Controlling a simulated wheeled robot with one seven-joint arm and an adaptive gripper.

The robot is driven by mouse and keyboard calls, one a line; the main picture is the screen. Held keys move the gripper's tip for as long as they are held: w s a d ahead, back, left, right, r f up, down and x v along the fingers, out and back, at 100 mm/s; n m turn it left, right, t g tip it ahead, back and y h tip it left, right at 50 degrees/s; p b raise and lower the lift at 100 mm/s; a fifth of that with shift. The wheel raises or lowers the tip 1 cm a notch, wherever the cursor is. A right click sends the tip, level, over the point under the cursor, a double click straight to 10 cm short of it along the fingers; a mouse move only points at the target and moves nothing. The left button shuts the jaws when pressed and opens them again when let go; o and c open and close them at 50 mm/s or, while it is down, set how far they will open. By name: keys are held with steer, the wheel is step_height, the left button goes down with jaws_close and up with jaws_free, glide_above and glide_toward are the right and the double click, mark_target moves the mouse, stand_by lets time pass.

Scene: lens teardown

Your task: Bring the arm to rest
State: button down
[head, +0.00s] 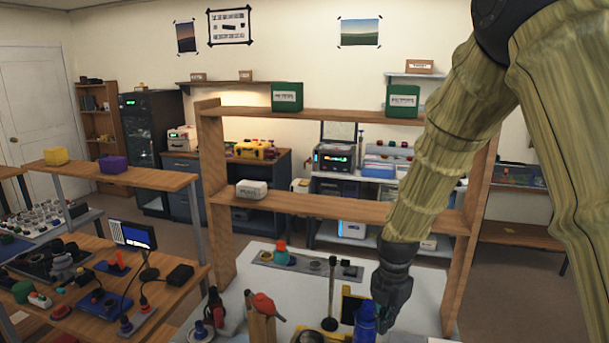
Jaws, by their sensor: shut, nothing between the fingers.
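My arm (440,150) comes down from the upper right in the head view, wrapped in a yellowish ribbed cover. My gripper (388,306) is dark and points down over the right part of the white worktable (225,300). Its fingers are shut and I see nothing held in them. A blue cylinder (365,322) stands just left of the fingers; I cannot tell whether they touch.
A wooden shelf frame (340,205) with green boxes (287,97) rises behind the table, close to my arm. A black stand (331,290) and a red-topped tool (263,304) stand on the table. A bench (150,300) with several devices is at left.

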steer(key=s+d+f+m+b, duration=0.1)
steer(key=s+f+m, duration=0.2)
steer(key=f, duration=0.5)
steer(key=s+f+m+b, duration=0.2)
steer(key=s+f+m, duration=0.15)
steer(key=f, duration=0.45)
steer(key=s+d+f+m+b, duration=0.1)
steer(key=s+f+m, duration=0.2)
steer(key=f, duration=0.5)
steer(key=s+f+m+b, duration=0.3)
steer(key=s+f+m, duration=0.5)
steer(key=s+f, duration=0.2)
steer(key=s+d+f+m+b, duration=0.1)
steer(key=s+f+m+b, duration=0.2)
steer(key=s+f+m, duration=0.6)
steer(key=shift+s+d+f, duration=0.2)
steer(key=shift+s+f, duration=0.3)
steer(key=shift+s, duration=2.8)
